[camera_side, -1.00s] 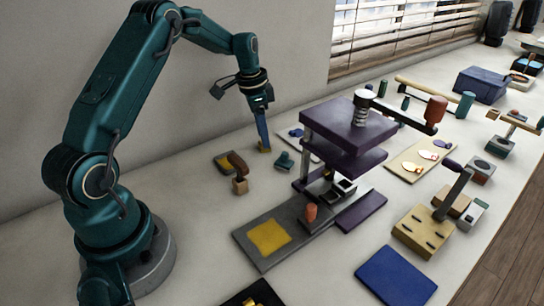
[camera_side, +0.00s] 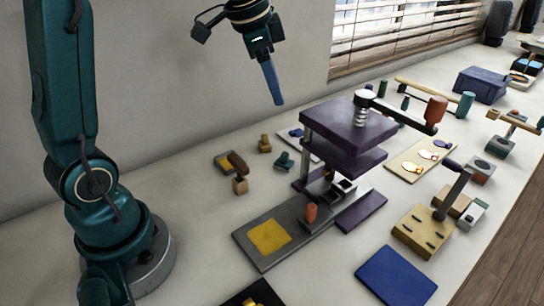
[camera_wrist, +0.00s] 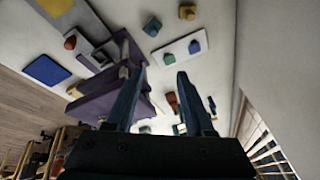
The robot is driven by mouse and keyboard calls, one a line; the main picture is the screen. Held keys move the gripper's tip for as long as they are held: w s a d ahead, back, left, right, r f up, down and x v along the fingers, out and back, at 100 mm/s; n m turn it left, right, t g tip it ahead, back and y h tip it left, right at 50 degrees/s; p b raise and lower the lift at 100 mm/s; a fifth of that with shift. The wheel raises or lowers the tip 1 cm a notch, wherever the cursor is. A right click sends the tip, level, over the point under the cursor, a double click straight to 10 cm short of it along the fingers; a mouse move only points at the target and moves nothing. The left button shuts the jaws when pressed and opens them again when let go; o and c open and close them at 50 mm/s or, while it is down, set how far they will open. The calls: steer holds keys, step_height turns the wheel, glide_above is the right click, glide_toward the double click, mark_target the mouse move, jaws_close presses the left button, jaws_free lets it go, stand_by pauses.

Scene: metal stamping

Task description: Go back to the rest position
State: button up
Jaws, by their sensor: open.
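My gripper (camera_side: 272,82) is raised well above the table near the wall in the side view, its blue fingers pointing down and holding nothing. In the wrist view my gripper (camera_wrist: 160,85) shows two blue fingers spread apart with empty space between them. A small yellow-brown piece (camera_side: 265,144) stands on the table below and left of the fingers, apart from them. The purple press (camera_side: 348,130) stands to the right of my gripper and lower. It also shows in the wrist view (camera_wrist: 100,105), left of the fingers.
A brown-handled stamp (camera_side: 239,172) and a teal piece (camera_side: 284,161) stand on the table near the wall. A blue mat (camera_side: 396,277) lies at the front right. The air around my gripper is clear.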

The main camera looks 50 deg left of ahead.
steer(key=s+d+r+n+t, duration=0.1)
steer(key=s+d+r+t, duration=0.15)
steer(key=s+d, duration=0.5)
steer(key=s+f+n, duration=0.5)
steer(key=s+f, duration=0.1)
steer(key=s, duration=0.3)
steer(key=shift+s+g, duration=0.35)
steer(key=shift+g, duration=0.1)
